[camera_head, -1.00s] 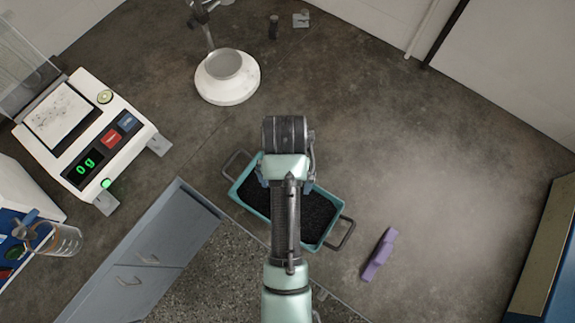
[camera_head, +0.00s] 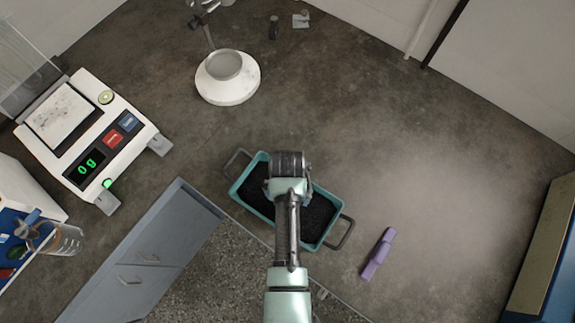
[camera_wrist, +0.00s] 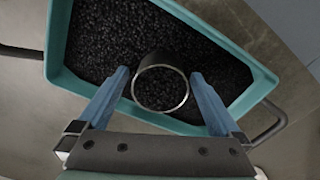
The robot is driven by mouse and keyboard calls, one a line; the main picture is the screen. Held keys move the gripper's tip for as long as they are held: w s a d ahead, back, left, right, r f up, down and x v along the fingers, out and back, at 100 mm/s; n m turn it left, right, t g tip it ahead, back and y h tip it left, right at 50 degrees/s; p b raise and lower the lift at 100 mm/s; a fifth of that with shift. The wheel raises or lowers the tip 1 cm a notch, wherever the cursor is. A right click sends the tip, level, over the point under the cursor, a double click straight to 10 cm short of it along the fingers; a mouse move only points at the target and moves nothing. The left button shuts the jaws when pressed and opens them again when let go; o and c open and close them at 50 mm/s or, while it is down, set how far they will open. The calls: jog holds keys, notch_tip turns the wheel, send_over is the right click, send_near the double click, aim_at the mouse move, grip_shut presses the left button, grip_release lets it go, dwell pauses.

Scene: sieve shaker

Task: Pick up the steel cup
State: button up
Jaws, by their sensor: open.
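The steel cup (camera_wrist: 161,61) shows as a round metal rim in the wrist view, over the black granules in the teal tray (camera_wrist: 56,45). My gripper (camera_wrist: 160,74) is open, with one blue finger on each side of the cup. A little space shows between each fingertip and the rim. In the head view my arm reaches over the tray (camera_head: 326,190) and hides the cup.
A white scale (camera_head: 118,150) reading 0 g stands at left, with a glass beaker (camera_head: 68,240) below it. A white round stand with a bowl (camera_head: 228,90) is at the back. A purple object (camera_head: 378,254) lies right of the tray. The right counter is mostly clear.

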jog(key=c, duration=1.5)
